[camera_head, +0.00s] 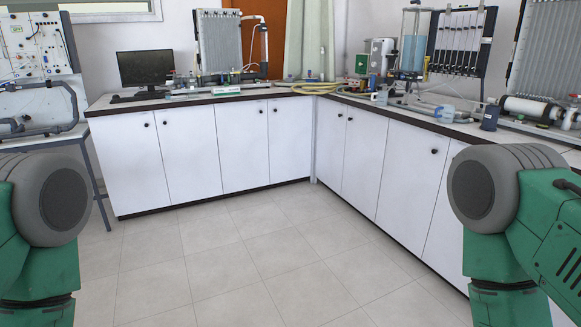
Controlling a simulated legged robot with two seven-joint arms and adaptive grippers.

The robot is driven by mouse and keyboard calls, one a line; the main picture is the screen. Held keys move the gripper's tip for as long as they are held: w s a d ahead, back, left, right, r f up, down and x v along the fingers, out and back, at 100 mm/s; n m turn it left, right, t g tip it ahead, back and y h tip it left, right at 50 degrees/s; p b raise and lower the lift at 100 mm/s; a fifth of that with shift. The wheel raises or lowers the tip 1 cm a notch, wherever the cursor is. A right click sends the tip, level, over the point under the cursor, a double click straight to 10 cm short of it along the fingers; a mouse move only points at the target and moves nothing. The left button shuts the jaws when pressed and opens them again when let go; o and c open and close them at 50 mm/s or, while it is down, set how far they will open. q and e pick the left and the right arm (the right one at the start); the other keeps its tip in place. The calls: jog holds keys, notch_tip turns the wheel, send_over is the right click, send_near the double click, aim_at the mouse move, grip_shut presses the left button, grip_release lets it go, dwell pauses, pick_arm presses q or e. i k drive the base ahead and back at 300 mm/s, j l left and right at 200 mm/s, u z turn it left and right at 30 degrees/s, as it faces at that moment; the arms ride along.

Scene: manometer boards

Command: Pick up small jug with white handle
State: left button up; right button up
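I cannot clearly make out a small jug with a white handle. A small bluish vessel (381,97) stands on the right-hand counter (422,118), and a pale translucent vessel (445,113) stands nearer on the same counter. Either could be a jug; both are too small to tell a handle. A dark blue container (489,118) stands near the counter's front edge. My green and grey arms show at the lower left and lower right, well short of the counter. Neither gripper is in view.
White cabinets (188,155) under the counters form an L around open tiled floor (230,260). A monitor (145,68) stands on the back counter.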

aim_at(381, 96)
jog(key=i+u, duration=0.35)
jog(key=i, duration=1.65)
jog(key=i+l+z, duration=0.1)
jog(key=i+z, duration=0.95)
jog(key=z, duration=0.15)
jog(key=i+j+z, duration=0.6)
jog(key=z, duration=0.2)
